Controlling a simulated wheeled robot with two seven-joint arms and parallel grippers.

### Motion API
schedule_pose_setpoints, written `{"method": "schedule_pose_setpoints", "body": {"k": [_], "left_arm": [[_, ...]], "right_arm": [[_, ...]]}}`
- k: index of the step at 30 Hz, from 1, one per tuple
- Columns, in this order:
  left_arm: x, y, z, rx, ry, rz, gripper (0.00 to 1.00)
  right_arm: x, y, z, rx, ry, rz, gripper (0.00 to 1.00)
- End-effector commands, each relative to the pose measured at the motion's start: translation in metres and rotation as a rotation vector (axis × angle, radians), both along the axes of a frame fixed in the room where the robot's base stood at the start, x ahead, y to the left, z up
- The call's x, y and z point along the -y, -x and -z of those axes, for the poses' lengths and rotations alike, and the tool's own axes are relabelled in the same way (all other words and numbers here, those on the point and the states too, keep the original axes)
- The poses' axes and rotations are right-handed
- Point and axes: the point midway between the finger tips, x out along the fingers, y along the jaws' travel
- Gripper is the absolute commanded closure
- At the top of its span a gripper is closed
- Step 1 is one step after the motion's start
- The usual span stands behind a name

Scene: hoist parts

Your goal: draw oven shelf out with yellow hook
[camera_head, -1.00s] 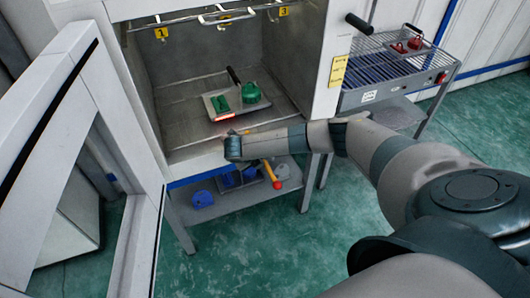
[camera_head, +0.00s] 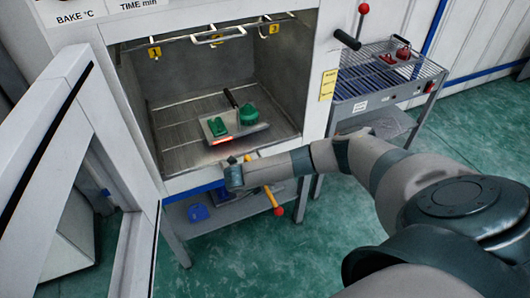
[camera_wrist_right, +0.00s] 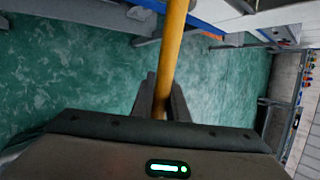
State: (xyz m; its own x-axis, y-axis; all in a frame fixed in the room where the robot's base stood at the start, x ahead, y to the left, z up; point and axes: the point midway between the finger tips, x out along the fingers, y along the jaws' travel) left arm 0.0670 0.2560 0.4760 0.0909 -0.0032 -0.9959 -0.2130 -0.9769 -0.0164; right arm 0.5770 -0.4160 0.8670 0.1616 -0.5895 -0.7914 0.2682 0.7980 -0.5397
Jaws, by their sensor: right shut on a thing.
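The yellow hook (camera_head: 270,194) shows below my right forearm in the head view, its red end (camera_head: 278,211) pointing down. In the right wrist view its yellow shaft (camera_wrist_right: 173,50) runs between the two fingers of my right gripper (camera_wrist_right: 164,97), which is shut on it. My forearm hides the gripper and the middle of the hook in the head view. The open oven (camera_head: 285,75) has a ridged metal floor or shelf (camera_head: 175,135). On it lies a grey plate (camera_head: 212,135) with a red-glowing front edge, green items and a black handle. My left gripper is out of view.
The open oven door (camera_head: 125,150) stands at left. A wire-topped cart (camera_head: 385,75) with red items is at right. Below the oven a low shelf carries a blue item (camera_head: 198,212). Green floor (camera_head: 320,240) is free in front.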

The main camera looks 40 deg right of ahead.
Motion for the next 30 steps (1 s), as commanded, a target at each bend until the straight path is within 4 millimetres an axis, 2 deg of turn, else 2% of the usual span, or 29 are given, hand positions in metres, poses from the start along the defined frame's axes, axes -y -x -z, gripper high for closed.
{"method": "schedule_pose_setpoints", "body": {"k": [12,30], "left_arm": [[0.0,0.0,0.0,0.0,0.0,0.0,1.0],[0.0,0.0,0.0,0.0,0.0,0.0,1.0]], "right_arm": [[-0.005,0.023,0.0,-0.001,0.001,-0.001,1.0],[-0.007,0.028,0.0,0.001,0.0,0.0,1.0]]}}
